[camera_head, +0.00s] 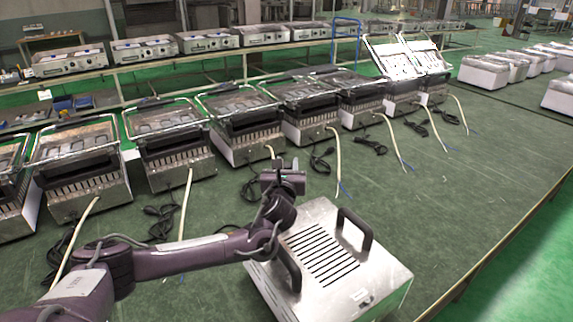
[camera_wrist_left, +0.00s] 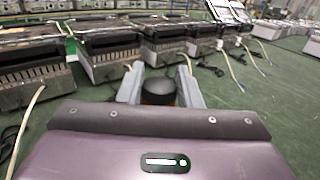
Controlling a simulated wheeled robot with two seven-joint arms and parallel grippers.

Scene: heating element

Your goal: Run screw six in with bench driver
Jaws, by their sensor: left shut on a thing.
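My left gripper (camera_head: 283,180) is raised at the back-left corner of a silver metal housing (camera_head: 325,255) with dark slots and two black handles. In the left wrist view the two grey fingers are shut on a round black-topped tool with an orange band, the bench driver (camera_wrist_left: 158,92). Its lower end is hidden behind my wrist. The head view does not show clearly whether the driver touches the housing. Screw six is too small or hidden to make out. My right gripper is not in view.
A row of grill-like appliances (camera_head: 170,145) with loose cables stands behind on the green bench (camera_head: 470,190). More units stand on a rear shelf. The bench right of the housing is clear to its edge.

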